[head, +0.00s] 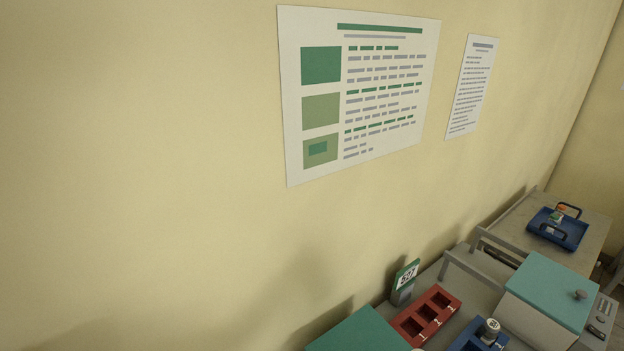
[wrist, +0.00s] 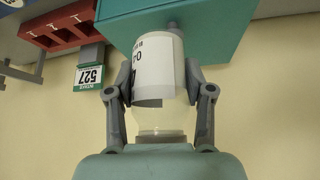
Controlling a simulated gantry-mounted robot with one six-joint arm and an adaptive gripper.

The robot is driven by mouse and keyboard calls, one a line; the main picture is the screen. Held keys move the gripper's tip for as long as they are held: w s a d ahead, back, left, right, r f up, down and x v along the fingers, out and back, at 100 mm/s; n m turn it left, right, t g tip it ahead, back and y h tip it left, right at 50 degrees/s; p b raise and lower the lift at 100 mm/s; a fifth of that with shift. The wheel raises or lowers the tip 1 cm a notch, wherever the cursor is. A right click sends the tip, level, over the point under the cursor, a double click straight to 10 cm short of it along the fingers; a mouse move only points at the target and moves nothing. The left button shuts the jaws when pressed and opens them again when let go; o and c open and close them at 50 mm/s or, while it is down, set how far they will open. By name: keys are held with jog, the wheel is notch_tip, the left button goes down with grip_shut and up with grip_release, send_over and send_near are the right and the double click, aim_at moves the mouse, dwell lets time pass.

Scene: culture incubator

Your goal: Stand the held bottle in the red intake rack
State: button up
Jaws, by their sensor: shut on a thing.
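The held bottle (wrist: 158,70) is pale and see-through with a white printed label. In the wrist view it sits between the two grey fingers of my gripper (wrist: 158,92), which are shut on it. The red intake rack (wrist: 62,28) shows at the upper left of the wrist view, apart from the bottle. In the head view the red rack (head: 452,309) stands at the lower right, with dark, empty-looking openings. My gripper and the held bottle are not visible in the head view.
A blue rack (head: 467,345) beside the red one holds a capped bottle (head: 490,329). Teal-lidded boxes stand on both sides (head: 355,335) (head: 552,287). A "527" sign (head: 406,276) stands behind the red rack. A blue tray (head: 560,232) lies on the farther table.

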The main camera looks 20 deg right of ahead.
jog(key=w+a+f, duration=0.1)
jog(key=w+a, duration=0.3)
jog(key=a, duration=0.7)
jog(key=w+a, duration=0.4)
jog(key=a, duration=0.7)
jog(key=w+a+f, duration=0.1)
jog(key=w+a, duration=0.3)
jog(key=a, duration=0.6)
jog(key=p+v, duration=1.5)
jog(key=p, duration=0.1)
jog(key=shift+s+r+p, duration=0.2)
jog(key=shift+p, duration=0.15)
